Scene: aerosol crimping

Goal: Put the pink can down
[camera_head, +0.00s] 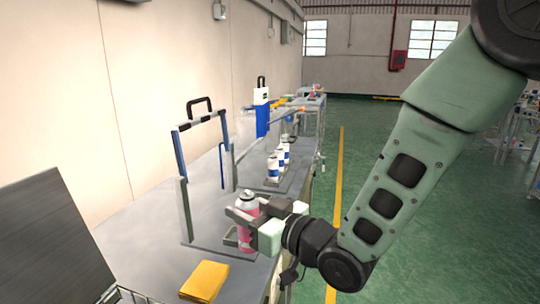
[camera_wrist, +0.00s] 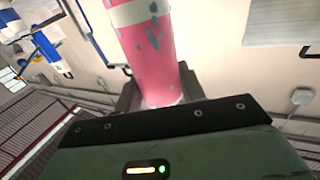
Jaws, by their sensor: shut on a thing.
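The pink can (camera_head: 247,228) has a pale top and stands roughly upright at the near end of the grey bench. My gripper (camera_head: 246,211) is shut on it from the right side. In the wrist view the pink can (camera_wrist: 150,55) fills the space between the dark jaws (camera_wrist: 158,92), with a white band and dark specks on its side. The can's lower end is at or just over a small dark tray or fixture (camera_head: 230,238); I cannot tell whether it touches.
A clear guard frame with a black handle (camera_head: 199,105) stands just left of the can. Several white and blue cans (camera_head: 273,168) stand farther back. A yellow cloth (camera_head: 204,281) lies at the near front, and a dark panel (camera_head: 50,245) rises at the left.

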